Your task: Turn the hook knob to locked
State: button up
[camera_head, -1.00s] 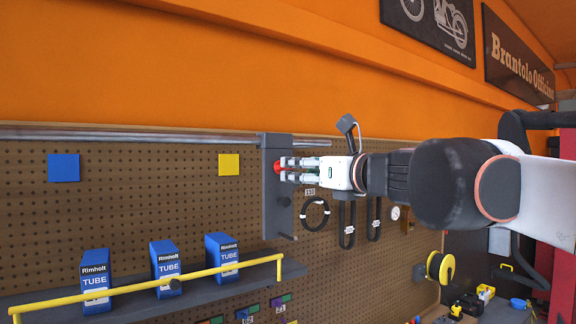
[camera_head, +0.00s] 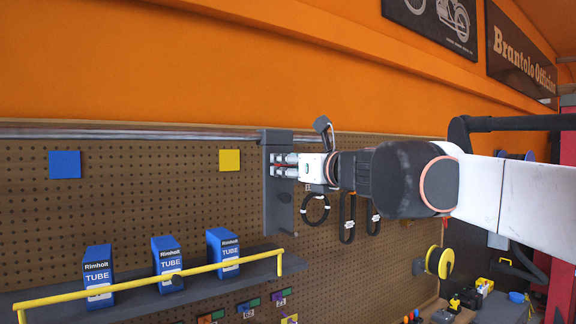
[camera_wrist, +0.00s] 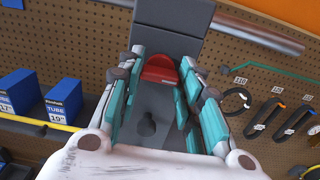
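The block also shows in the wrist view (camera_wrist: 172,15). My gripper (camera_head: 275,165) is level with the upper part of the block. In the wrist view its two teal-padded fingers (camera_wrist: 160,70) are apart, one on each side of the knob, with their tips close to it. I cannot tell whether they touch it. In the head view the fingers hide the knob.
A blue square (camera_head: 64,165) and a yellow square (camera_head: 229,160) are on the pegboard to the left. Blue tube boxes (camera_head: 222,252) stand on a shelf behind a yellow rail (camera_head: 130,288) at lower left. Black loops (camera_head: 347,220) hang right of the block.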

jog(key=shift+n, duration=0.4)
jog(key=n, duration=1.7)
dwell(0.6)
jog(key=o, duration=1.1)
jog(key=shift+c, duration=0.2)
